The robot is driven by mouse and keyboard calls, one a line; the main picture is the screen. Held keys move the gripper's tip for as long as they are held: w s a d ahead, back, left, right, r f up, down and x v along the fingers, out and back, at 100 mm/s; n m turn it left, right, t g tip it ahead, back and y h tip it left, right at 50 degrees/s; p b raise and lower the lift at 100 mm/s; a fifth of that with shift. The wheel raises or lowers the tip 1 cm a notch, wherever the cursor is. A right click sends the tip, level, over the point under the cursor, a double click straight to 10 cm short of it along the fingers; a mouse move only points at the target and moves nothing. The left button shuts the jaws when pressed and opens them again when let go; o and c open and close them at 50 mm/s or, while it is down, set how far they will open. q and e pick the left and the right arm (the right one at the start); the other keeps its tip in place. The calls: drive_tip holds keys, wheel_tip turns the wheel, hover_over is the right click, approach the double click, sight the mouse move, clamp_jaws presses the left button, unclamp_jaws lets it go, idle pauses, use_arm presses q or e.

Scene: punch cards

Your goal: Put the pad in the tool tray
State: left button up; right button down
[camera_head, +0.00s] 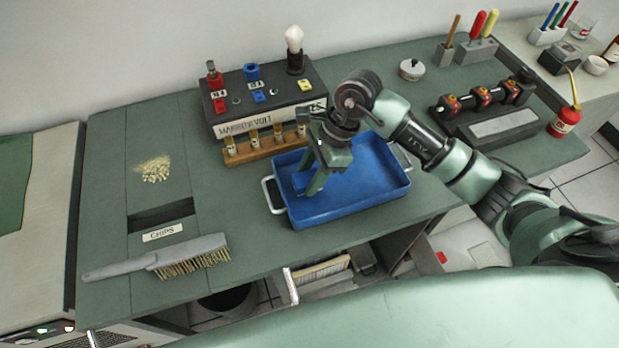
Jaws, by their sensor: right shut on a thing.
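The blue tray (385,190) with pale handles lies on the green bench, in front of the labelled stand. I take it as the tool tray. My right gripper (308,187) reaches in from the right and points down over the left part of the tray. It is shut on a small blue thing (299,180), probably the pad, which is partly hidden by the fingers. I cannot tell whether this thing touches the tray floor. My left gripper is not in view.
A dark stand (268,95) with coloured stamps and a wooden rack (262,147) stand close behind the tray. A grey brush (185,256) lies by the chips slot (160,218) at the left. A red can (564,122) stands at the right edge.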

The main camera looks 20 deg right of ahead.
wheel_tip(320, 180, down, 2)
drive_tip(key=shift+f, duration=0.1)
drive_tip(key=shift+f, duration=0.1)
drive_tip(key=shift+f, duration=0.15)
drive_tip(key=c, duration=0.9)
unclamp_jaws()
drive_tip(key=shift+o, duration=0.2)
